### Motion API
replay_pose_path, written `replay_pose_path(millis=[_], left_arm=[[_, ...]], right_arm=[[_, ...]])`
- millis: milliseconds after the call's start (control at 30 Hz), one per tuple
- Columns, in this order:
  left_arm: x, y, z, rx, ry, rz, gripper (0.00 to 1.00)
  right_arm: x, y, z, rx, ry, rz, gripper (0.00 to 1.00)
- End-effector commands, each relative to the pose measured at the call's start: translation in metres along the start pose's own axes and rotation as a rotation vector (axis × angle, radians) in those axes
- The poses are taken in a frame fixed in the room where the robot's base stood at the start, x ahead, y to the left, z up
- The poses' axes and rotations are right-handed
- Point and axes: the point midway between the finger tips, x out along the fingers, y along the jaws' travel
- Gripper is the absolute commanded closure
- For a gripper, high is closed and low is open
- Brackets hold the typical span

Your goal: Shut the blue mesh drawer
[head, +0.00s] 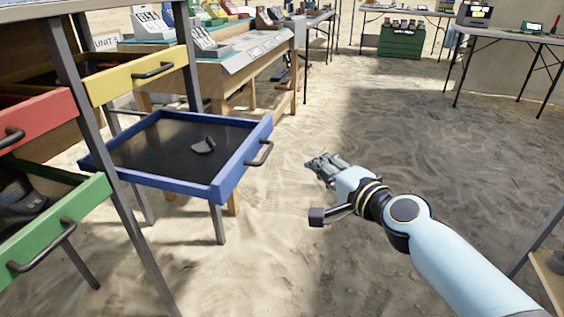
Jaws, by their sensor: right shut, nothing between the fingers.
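The blue mesh drawer (228,184) stands pulled out of the rack at the left of the head view. It has a blue frame, a dark mesh bottom and a dark bar handle (261,153) on its front side. A small dark grey curved piece (203,146) lies inside it. My right gripper (318,163) is to the right of the handle, apart from it, over the sand. It is shut and empty. My left gripper is not in view.
The rack also has a yellow drawer (133,82), a red drawer (38,118) and a green drawer (55,229). A wooden table (235,72) with boxes stands behind it. Folding tables stand at the back. Open sand lies around my right arm.

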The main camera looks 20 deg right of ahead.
Motion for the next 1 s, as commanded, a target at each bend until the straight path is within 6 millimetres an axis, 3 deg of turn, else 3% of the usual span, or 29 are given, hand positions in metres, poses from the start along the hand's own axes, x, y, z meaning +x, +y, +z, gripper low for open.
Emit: replay_pose_path(millis=[233, 400, 633, 1000], left_arm=[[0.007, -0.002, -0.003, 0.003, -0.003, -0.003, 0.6], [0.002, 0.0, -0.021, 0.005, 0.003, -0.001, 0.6], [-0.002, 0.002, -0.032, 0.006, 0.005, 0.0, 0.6], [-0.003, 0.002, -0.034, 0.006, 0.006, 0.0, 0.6]], right_arm=[[0.056, 0.002, 0.0, 0.001, -0.001, 0.0, 1.0], [0.083, 0.002, 0.01, 0.003, -0.002, 0.002, 1.0], [0.099, 0.002, 0.026, 0.0, -0.001, 0.002, 1.0], [0.101, 0.001, 0.029, -0.001, -0.001, 0.002, 1.0]])
